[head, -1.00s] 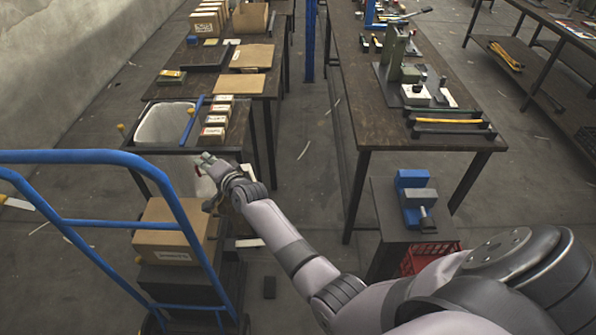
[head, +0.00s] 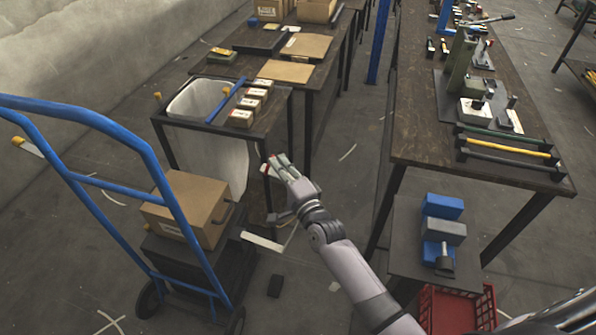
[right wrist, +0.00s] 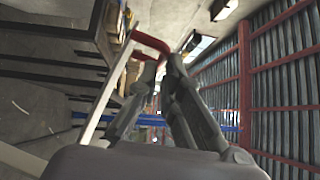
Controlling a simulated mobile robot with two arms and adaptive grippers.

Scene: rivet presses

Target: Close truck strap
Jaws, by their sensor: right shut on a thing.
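The hand truck (head: 187,205) has a blue tube frame and stands at the left in the head view. A cardboard box (head: 187,215) sits on the dark load on it. My right gripper (head: 279,166) is right of the box, apart from it, above the floor. In the right wrist view its fingers (right wrist: 163,66) are close together on a red end piece (right wrist: 151,45) joined to a long pale bar (right wrist: 105,95), which looks like the strap. A pale strip (head: 262,241) shows low beside the truck; I cannot tell whether it belongs to the strap. My left gripper is out of view.
A dark table with a white bin (head: 198,100) and small boxes (head: 248,108) stands behind the truck. A workbench (head: 470,168) with presses is at right, a stand with a blue block (head: 442,207) in front.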

